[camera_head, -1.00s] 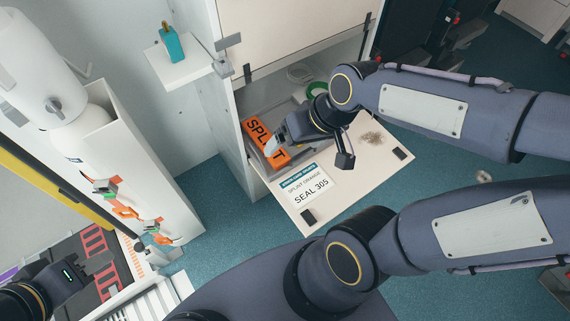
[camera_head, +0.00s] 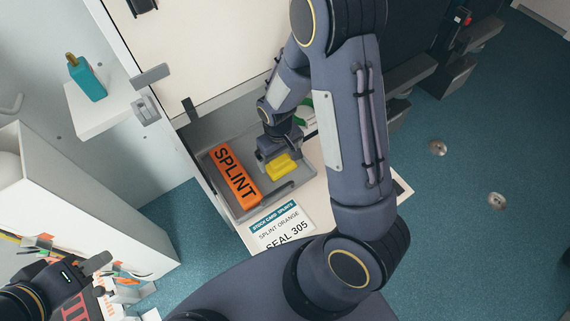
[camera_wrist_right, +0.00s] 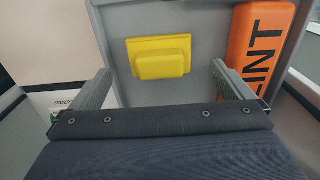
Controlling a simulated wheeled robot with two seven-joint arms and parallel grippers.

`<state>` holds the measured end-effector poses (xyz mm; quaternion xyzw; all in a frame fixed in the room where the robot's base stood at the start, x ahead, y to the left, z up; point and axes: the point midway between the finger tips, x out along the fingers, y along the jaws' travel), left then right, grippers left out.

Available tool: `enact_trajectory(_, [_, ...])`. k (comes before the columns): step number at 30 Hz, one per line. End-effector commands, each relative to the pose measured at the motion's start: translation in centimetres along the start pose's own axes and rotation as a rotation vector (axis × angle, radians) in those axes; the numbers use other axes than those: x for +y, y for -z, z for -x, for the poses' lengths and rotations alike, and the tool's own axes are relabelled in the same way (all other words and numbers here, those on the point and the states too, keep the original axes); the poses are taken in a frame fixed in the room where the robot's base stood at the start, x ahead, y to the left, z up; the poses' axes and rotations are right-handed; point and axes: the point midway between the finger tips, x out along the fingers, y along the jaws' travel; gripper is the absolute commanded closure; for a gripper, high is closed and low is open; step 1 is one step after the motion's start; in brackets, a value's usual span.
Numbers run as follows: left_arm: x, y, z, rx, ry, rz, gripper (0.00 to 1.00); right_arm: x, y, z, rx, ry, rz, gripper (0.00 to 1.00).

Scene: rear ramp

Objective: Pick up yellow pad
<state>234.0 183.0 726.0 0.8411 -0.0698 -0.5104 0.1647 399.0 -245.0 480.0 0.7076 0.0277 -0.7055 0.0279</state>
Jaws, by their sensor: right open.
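The yellow pad (camera_head: 284,166) lies in the grey tray (camera_head: 247,213) inside the open cabinet compartment, to the right of the orange splint. In the right wrist view the yellow pad (camera_wrist_right: 160,56) shows as a flat block with a raised part, ahead of and between the two fingers. My right gripper (camera_head: 277,164) is over the tray at the pad, partly hiding it in the head view. In the wrist view my right gripper (camera_wrist_right: 162,82) is open, its fingers apart and nothing between them. My left gripper (camera_head: 97,268) is at the lower left, far from the pad; its jaw is unclear.
The orange splint (camera_head: 235,175), marked SPLINT, lies along the tray's left side; it also shows in the wrist view (camera_wrist_right: 258,50). A stock card (camera_head: 283,228) lies on the lowered flap. A teal bottle (camera_head: 87,78) stands on a small shelf at left.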

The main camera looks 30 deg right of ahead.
Motion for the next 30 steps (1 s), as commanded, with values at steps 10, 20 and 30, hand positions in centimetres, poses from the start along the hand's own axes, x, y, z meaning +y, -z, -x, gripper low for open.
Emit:
enact_trajectory(10, [-0.9, -1.0, -1.9, 0.000, 0.000, 0.000, 0.64, 0.5, 0.0, -4.7, -0.001, 0.000, 0.000, 0.00])
enact_trajectory(20, [-0.8, -0.9, -1.8, 0.000, 0.000, 0.000, 0.64, 0.5, 0.1, -4.5, 0.000, 0.001, -0.001, 0.16])
enact_trajectory(30, [-0.8, -0.9, -1.8, 0.000, 0.000, 0.000, 0.64, 0.5, 0.1, -4.5, 0.000, 0.001, -0.001, 0.46])
